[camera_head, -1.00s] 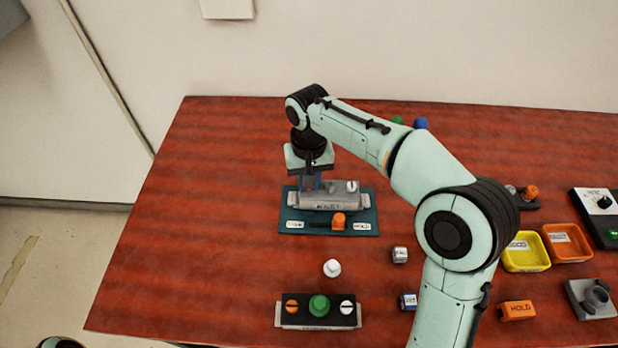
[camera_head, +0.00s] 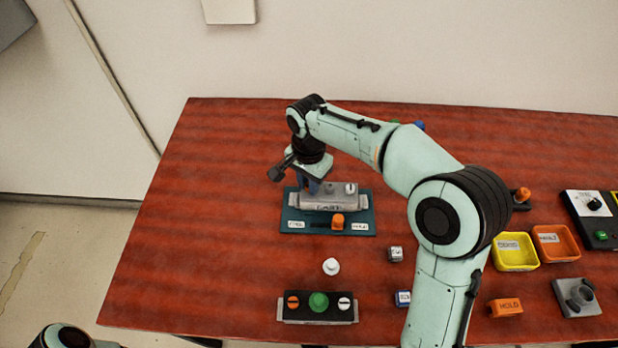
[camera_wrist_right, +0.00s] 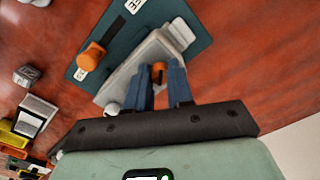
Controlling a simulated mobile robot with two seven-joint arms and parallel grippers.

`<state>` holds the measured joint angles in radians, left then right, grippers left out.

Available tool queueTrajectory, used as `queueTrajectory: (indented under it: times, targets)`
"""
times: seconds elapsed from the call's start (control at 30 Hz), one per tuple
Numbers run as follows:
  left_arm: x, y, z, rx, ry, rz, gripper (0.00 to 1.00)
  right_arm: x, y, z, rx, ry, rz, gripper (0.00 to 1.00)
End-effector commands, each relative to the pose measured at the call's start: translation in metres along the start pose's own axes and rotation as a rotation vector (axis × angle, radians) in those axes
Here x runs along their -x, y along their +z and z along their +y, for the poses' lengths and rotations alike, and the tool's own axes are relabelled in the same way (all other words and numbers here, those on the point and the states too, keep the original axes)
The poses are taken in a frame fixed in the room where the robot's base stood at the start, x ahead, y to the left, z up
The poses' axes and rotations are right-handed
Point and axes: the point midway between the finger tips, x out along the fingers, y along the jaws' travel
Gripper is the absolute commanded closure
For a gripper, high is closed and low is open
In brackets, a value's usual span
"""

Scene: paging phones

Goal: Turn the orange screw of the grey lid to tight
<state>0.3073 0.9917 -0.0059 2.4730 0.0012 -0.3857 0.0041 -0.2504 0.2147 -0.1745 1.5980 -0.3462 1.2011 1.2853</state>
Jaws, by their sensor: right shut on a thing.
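The grey lid (camera_head: 325,202) lies on a teal base plate (camera_head: 360,222) on the red table. My right gripper (camera_head: 312,188) points down at the left end of the lid. In the right wrist view its blue fingers (camera_wrist_right: 163,84) are shut on the orange screw (camera_wrist_right: 159,72), which shows between them. The fingers and wrist hide the screw in the head view. A white screw (camera_head: 351,189) stands at the lid's other end. An orange knob (camera_head: 338,221) sits on the teal plate in front of the lid, between two white labels. My left gripper is not in view.
A black block with orange, green and white knobs (camera_head: 318,301) stands in front, near a white knob (camera_head: 331,266). Small blocks, a yellow tray (camera_head: 516,264) and an orange tray (camera_head: 572,256) lie to the right. The table left of the plate is clear.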

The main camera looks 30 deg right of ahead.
Motion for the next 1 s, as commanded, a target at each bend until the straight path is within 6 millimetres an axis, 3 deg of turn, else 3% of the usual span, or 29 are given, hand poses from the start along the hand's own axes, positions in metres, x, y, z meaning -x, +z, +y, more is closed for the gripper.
queueTrajectory:
  times: [0.5,1.0]
  targets:
    - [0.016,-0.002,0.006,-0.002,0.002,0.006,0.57,0.001,0.0,-0.002,-0.473,-0.002,-0.001,1.0]
    - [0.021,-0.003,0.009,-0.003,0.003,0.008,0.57,0.0,-0.001,-0.002,-0.723,-0.001,0.0,1.0]
